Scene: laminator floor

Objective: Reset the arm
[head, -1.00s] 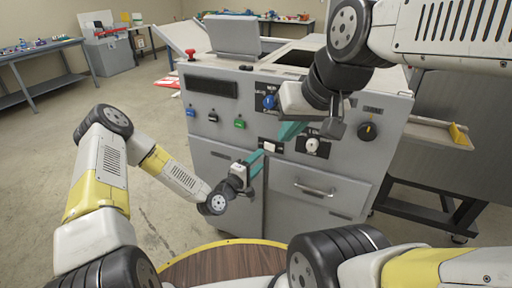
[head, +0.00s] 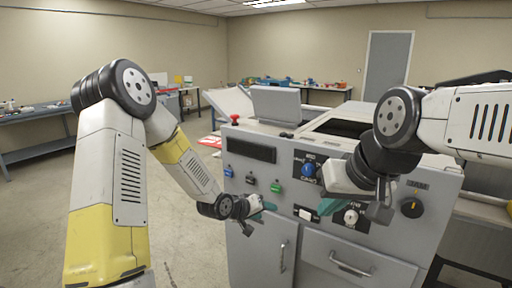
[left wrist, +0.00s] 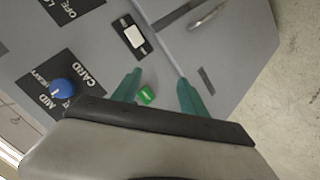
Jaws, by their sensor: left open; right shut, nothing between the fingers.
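My left arm comes in from the left of the head view, and its left gripper (head: 262,211) is in front of the grey laminator (head: 250,206). In the left wrist view the teal fingers of the left gripper (left wrist: 158,92) are apart, with a green button (left wrist: 147,95) of the panel showing between them. I see nothing held. My right arm comes in from the right. Its right gripper (head: 328,207) has its teal fingers together and empty, before the panel near the white knob (head: 351,216). Whether it touches the panel I cannot tell.
The panel carries a blue knob (head: 307,170), a white switch (head: 306,214), a black knob (head: 412,207) and a red stop button (head: 235,118). Drawer handles (head: 352,265) stick out below. Workbenches (head: 38,136) stand along the walls. Floor at left is clear.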

